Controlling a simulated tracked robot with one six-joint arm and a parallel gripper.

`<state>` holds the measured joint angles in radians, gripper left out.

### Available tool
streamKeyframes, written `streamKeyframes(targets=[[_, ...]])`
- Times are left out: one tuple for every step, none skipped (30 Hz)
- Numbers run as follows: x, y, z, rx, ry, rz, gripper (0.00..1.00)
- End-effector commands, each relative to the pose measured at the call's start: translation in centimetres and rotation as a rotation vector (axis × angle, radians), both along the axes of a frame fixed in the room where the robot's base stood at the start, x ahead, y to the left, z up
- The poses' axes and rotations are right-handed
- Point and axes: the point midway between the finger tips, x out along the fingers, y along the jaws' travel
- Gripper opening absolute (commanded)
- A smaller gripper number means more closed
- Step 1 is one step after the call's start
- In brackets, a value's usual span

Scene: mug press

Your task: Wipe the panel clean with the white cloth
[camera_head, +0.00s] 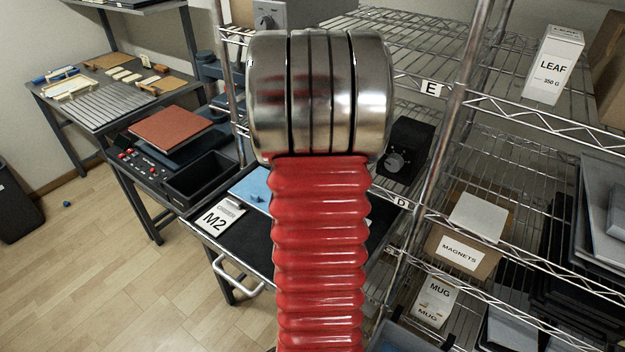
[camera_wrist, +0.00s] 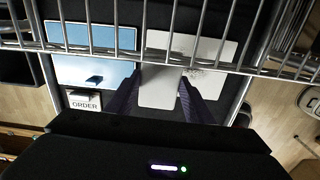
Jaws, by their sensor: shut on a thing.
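In the wrist view my gripper (camera_wrist: 160,82) has its two dark fingers on either side of a white cloth (camera_wrist: 158,95), and is shut on it. The cloth is a flat pale piece over the dark tray surface. A light grey-white panel (camera_wrist: 215,48) lies just beyond and to the right, with dark specks along its lower part. The cloth's edge overlaps the panel in the picture; I cannot tell whether they touch. In the head view my red arm hides the gripper, the cloth and most of the panel area.
A blue sheet (camera_wrist: 100,42) lies left of the panel, with an ORDER card (camera_wrist: 85,101) below it. Wire shelf bars (camera_wrist: 130,52) cross the wrist view above the tray.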

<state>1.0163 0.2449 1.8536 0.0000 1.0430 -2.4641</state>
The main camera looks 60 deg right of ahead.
Motion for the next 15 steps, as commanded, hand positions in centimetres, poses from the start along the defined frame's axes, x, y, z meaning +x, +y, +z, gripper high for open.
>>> streamKeyframes(targets=[[-0.48,-0.23,0.08,0.000,0.000,0.011,0.30],[-0.65,-0.31,0.10,0.000,0.000,0.019,0.30],[-0.81,-0.39,0.12,0.000,0.000,0.025,0.30],[-0.89,-0.42,0.13,0.000,0.000,0.028,0.30],[-0.93,-0.44,0.13,0.000,0.000,0.030,0.30],[-0.93,-0.44,0.13,0.000,0.000,0.032,0.30],[-0.92,-0.44,0.12,0.000,0.000,0.032,0.30],[-0.91,-0.43,0.12,0.000,0.000,0.032,0.30],[-0.90,-0.42,0.12,0.000,0.000,0.032,0.30],[-0.89,-0.42,0.12,0.000,0.000,0.031,0.30],[-0.89,-0.42,0.12,0.000,0.000,0.031,0.30],[-0.88,-0.42,0.11,0.000,0.000,0.031,0.30],[-0.88,-0.42,0.09,0.000,0.000,0.031,0.30],[-0.88,-0.42,0.06,0.000,0.000,0.031,0.30],[-0.89,-0.42,-0.03,0.000,0.000,0.030,0.30]])
